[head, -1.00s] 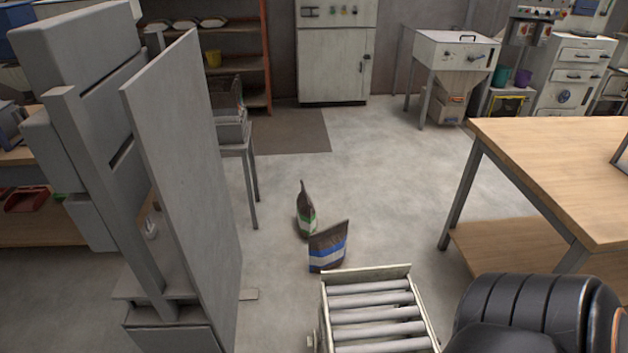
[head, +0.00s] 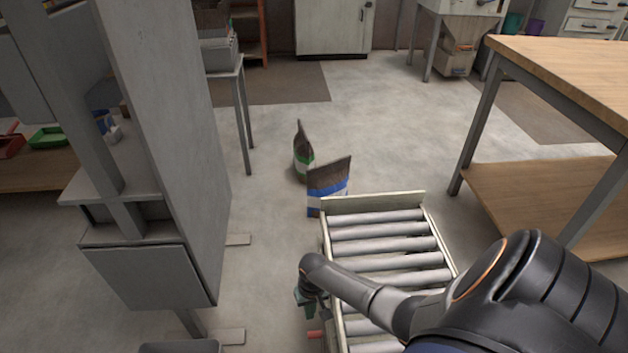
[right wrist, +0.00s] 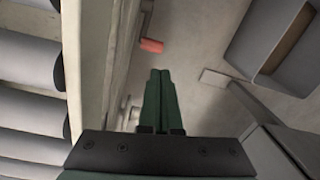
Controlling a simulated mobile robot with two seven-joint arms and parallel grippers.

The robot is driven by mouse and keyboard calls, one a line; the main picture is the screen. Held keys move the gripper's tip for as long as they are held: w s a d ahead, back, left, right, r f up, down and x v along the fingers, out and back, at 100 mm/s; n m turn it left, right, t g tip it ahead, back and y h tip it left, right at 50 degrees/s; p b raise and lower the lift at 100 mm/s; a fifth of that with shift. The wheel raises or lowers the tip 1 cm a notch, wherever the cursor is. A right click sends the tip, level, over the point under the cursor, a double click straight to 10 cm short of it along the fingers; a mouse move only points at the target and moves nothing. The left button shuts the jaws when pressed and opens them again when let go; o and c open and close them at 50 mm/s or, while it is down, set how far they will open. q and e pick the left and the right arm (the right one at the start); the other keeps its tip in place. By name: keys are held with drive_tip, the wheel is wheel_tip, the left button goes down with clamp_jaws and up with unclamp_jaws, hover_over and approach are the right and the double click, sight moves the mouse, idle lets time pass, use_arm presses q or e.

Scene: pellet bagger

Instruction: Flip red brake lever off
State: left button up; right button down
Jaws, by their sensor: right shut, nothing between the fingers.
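The red brake lever (head: 315,334) shows as a small red end low on the left side of the roller conveyor (head: 334,203). In the right wrist view its red end (right wrist: 152,45) sticks out beside the conveyor's side rail (right wrist: 92,60). My right gripper (head: 306,308) hangs over the conveyor's left edge, close to the lever. In the right wrist view its green fingers (right wrist: 160,74) are shut and empty, pointing toward the red end, with a gap seen between them. The lever's pivot and its exact position are hard to tell. My left gripper is not in view.
A tall grey machine (head: 178,130) stands at the left, with floor between it and the conveyor. Two filled bags, one green-banded (head: 303,158) and one blue-banded (head: 328,187), stand beyond the conveyor. A wooden table (head: 570,62) is at the right.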

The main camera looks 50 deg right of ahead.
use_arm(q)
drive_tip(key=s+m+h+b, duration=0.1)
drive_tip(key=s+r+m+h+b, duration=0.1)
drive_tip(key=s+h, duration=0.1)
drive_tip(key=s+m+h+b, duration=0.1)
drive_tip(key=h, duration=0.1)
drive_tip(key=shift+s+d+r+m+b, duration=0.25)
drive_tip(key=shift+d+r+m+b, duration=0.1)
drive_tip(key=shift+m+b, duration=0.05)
use_arm(e)
drive_tip(key=d+f, duration=0.1)
drive_tip(key=w+d+f+m+g, duration=0.1)
drive_tip(key=d+f+m, duration=0.1)
drive_tip(key=shift+w+g+y, duration=0.3)
drive_tip(key=shift+g, duration=0.1)
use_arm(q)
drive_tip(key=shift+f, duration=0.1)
use_arm(e)
drive_tip(key=shift+f, duration=0.2)
use_arm(q)
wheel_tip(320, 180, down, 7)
drive_tip(key=b, duration=0.7)
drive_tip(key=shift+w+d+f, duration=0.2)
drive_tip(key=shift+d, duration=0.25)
use_arm(e)
wheel_tip(320, 180, down, 10)
drive_tip(key=s+a, duration=0.1)
drive_tip(key=shift+s+r, duration=0.15)
drive_tip(key=shift+s, duration=0.05)
